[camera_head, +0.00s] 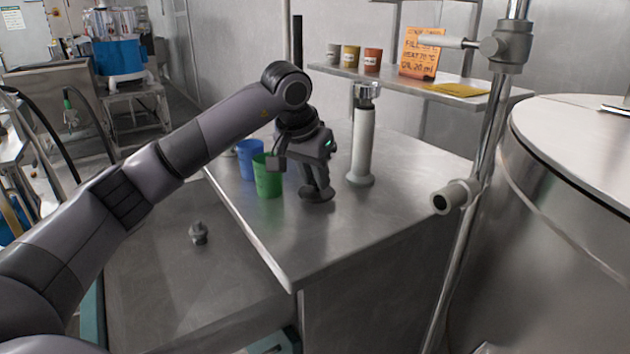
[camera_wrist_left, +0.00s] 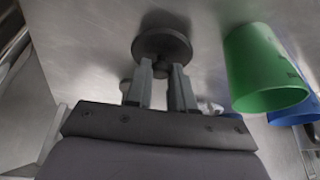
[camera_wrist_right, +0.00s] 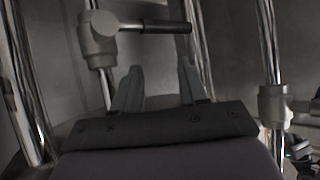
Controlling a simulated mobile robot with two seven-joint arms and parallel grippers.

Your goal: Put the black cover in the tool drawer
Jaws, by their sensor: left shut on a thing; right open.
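The black cover (camera_head: 316,195) is a dark round disc with a small knob on top. In the left wrist view the cover (camera_wrist_left: 162,43) shows beyond the fingertips. It is at or just above the tabletop; I cannot tell if it touches. My right gripper (camera_wrist_right: 160,72) is open and empty, and shows only in the right wrist view. I cannot make out a tool drawer for certain.
A green cup (camera_head: 267,175) and a blue cup (camera_head: 250,158) stand left of the cover. A grey cylindrical grinder (camera_head: 361,145) stands behind right. A small grey part (camera_head: 198,233) lies on a lower metal surface (camera_head: 165,285). A pipe stand (camera_head: 474,185) and large tank (camera_head: 560,220) are right.

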